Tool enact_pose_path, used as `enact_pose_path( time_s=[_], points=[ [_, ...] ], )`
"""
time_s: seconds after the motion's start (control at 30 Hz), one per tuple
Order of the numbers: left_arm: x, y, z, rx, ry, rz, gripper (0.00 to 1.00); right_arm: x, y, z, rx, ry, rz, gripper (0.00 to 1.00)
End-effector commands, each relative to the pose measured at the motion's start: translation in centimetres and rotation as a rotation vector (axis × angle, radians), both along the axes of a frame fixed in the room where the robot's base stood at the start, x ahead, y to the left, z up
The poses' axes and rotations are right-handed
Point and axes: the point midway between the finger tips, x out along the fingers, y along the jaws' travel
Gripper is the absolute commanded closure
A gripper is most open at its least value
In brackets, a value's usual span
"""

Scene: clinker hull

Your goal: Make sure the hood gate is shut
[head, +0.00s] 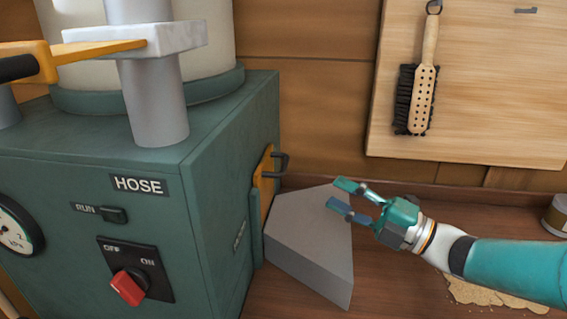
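A green machine labelled HOSE (139,185) fills the left of the head view. On its right side a yellow plate with a black handle (281,164), which looks like the hood gate, stands in a green side frame (256,228). The plate shows edge-on above the frame; its lower part is hidden, and I cannot tell how far in it sits. A grey wedge-shaped hood (310,240) is beside it. My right gripper (336,196) is open and empty, to the right of the handle and apart from it, over the hood's right end. My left gripper is not in view.
A yellow lever with a black grip (30,66) sticks out at the upper left. A red switch (128,287) is on the machine's front. A brush (418,92) hangs on a wooden board (490,120). A tin (557,215) and spilled crumbs (480,293) are at right.

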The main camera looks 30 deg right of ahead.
Motion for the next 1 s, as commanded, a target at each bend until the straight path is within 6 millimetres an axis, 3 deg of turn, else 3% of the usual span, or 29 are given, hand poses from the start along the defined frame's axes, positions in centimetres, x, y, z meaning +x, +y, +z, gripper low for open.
enact_pose_path(
  time_s=[0.5, 0.7, 1.0],
  points=[
    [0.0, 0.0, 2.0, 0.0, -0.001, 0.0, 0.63, 9.1, 5.4, 2.0, 0.002, 0.001, 0.005, 0.63],
    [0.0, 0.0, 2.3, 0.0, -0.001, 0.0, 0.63, 10.8, 6.4, 2.3, 0.001, 0.001, 0.004, 0.63],
    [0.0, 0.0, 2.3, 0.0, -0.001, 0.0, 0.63, 11.1, 6.6, 2.3, 0.001, 0.0, 0.004, 0.63]
  ],
)
